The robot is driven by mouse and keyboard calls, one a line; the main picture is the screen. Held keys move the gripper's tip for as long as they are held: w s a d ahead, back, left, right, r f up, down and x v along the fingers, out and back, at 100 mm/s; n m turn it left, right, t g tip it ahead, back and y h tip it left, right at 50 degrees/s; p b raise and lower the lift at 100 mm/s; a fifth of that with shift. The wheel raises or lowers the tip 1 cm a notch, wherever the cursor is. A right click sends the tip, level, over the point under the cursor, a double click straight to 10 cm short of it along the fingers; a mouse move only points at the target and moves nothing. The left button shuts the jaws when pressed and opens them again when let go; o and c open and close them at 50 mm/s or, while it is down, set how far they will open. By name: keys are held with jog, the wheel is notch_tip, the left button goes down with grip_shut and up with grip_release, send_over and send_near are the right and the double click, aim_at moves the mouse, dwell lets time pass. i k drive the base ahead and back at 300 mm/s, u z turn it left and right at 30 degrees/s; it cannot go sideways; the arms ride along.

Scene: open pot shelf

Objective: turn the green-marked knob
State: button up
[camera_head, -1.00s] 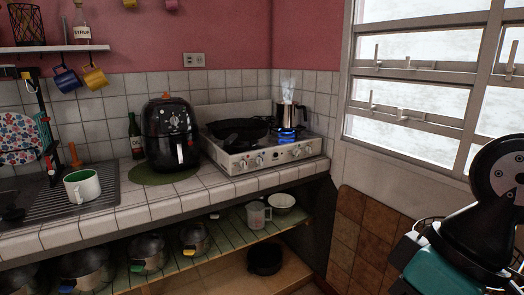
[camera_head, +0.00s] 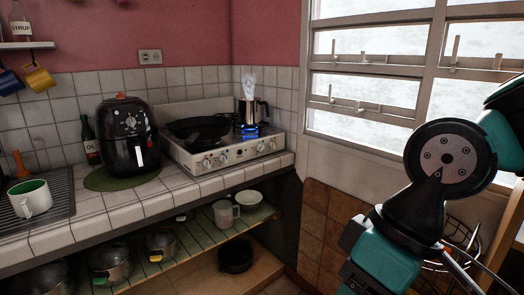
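The stove (camera_head: 230,155) stands at the right end of the tiled counter. Several small light knobs (camera_head: 206,162) sit along its front panel. They are too small for me to make out a green mark on any of them. A blue flame burns at the right burner under a steaming metal pot (camera_head: 261,112). A dark pan (camera_head: 198,128) sits on the left burner. My arm shows at the lower right in black and teal, well apart from the stove. My gripper is not in view.
A black air fryer (camera_head: 130,138) and a dark oil bottle (camera_head: 90,140) stand left of the stove. A white mug (camera_head: 32,200) stands at the far left. Floor space ahead is partly hidden.

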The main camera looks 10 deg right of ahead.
aim_at(260, 148)
jog(key=u, duration=0.45)
jog(key=i, duration=1.4)
jog(key=z, duration=0.65)
